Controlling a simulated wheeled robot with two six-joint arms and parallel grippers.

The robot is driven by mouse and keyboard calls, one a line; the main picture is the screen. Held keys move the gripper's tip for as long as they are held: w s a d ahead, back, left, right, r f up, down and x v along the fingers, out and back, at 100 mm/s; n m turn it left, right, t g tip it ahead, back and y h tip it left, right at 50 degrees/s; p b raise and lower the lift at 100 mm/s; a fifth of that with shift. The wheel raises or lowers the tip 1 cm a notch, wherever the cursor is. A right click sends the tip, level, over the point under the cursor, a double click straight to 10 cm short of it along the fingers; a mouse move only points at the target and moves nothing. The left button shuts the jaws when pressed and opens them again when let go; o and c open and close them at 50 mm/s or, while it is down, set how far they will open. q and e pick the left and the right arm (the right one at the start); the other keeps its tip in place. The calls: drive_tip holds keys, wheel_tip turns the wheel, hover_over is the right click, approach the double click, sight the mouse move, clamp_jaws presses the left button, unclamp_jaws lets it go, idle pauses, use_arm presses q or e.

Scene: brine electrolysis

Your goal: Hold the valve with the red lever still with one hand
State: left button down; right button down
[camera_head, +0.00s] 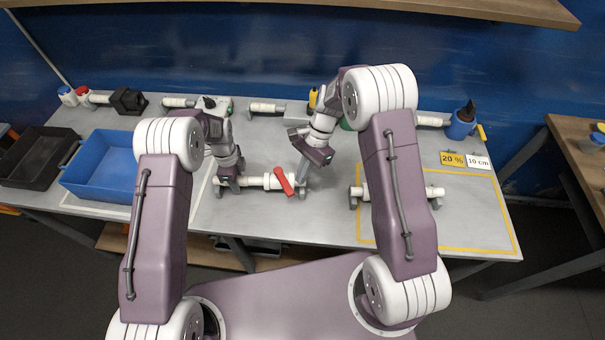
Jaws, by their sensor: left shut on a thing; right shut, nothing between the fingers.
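The valve with the red lever (255,181) lies across the table in front of me, a white pipe piece between grey supports. Its red lever (284,182) is tilted, its upper end leaning left. My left gripper (228,183) is shut on the left end of the valve, and its fingers hide part of that end.
A blue bin (100,190) and a black bin (30,181) are at the left. Another white pipe piece (434,191) lies inside a yellow-outlined area (470,225) at the right. Several pipe fittings and a blue holder (461,128) line the back.

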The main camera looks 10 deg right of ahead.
sight(287, 190)
drive_tip(key=s+a+m+t, duration=0.1)
drive_tip(key=m, duration=0.1)
drive_tip(key=s+a+m, duration=0.1)
drive_tip(key=m, duration=0.1)
drive_tip(key=s+a+m+t, duration=0.1)
drive_tip(key=m, duration=0.2)
drive_tip(key=shift+a+t+y, duration=0.3)
drive_tip(key=shift+a, duration=0.1)
drive_tip(key=shift+s+a, duration=0.15)
drive_tip(key=shift+a, duration=0.3)
idle(0.4)
